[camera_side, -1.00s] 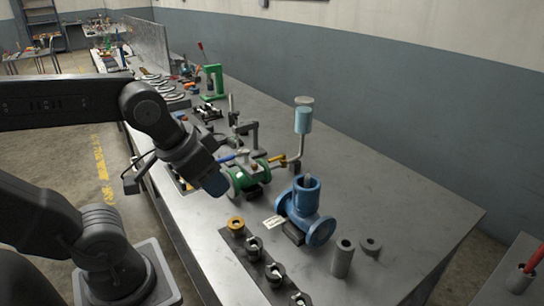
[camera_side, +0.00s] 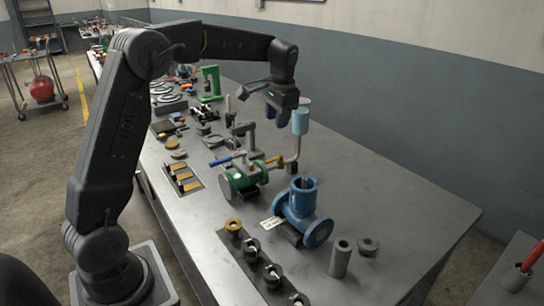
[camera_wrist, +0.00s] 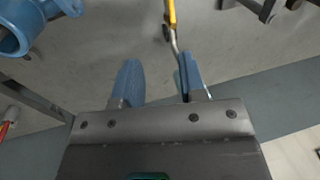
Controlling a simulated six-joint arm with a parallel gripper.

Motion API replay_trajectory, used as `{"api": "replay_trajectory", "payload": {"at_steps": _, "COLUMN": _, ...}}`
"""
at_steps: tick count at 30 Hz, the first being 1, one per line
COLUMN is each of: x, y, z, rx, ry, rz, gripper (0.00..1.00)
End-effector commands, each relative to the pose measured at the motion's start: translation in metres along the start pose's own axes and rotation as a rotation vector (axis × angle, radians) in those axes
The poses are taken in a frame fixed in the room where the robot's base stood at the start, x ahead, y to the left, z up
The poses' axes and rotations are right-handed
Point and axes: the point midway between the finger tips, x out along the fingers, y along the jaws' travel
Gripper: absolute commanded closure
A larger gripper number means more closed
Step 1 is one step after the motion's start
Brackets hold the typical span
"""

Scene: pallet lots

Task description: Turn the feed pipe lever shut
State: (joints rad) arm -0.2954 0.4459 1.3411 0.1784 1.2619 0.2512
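A feed pipe (camera_side: 297,150) rises from the bench and carries a light blue cylinder (camera_side: 300,122). A yellow lever (camera_side: 274,160) lies near its foot, beside a green flanged valve (camera_side: 243,180) with a blue handle (camera_side: 222,161). In the wrist view, the yellow lever (camera_wrist: 170,14) and the bent grey pipe (camera_wrist: 174,42) show at the top, beyond my fingers. My gripper (camera_side: 281,118) points down, just left of the light blue cylinder in the side view and above the lever. Its blue fingers (camera_wrist: 162,85) are apart, with nothing seen held. Whether one touches the cylinder I cannot tell.
A blue flanged body (camera_side: 302,212) stands in front, also at the wrist view's top left (camera_wrist: 40,22). A strip of ring fittings (camera_side: 252,250) and a grey cylinder (camera_side: 341,258) are nearer. A green press (camera_side: 210,82) stands behind. The bench's right side is clear.

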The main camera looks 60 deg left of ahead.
Motion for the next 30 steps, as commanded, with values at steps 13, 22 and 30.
{"api": "replay_trajectory", "payload": {"at_steps": 13, "x": 0.051, "y": -0.018, "z": -0.014, "rx": 0.002, "ry": -0.048, "rz": -0.005, "gripper": 0.62}}
{"api": "replay_trajectory", "payload": {"at_steps": 22, "x": 0.112, "y": -0.018, "z": -0.011, "rx": 0.002, "ry": -0.047, "rz": -0.004, "gripper": 0.62}}
{"api": "replay_trajectory", "payload": {"at_steps": 30, "x": 0.153, "y": -0.019, "z": -0.011, "rx": 0.001, "ry": -0.044, "rz": -0.005, "gripper": 0.62}}
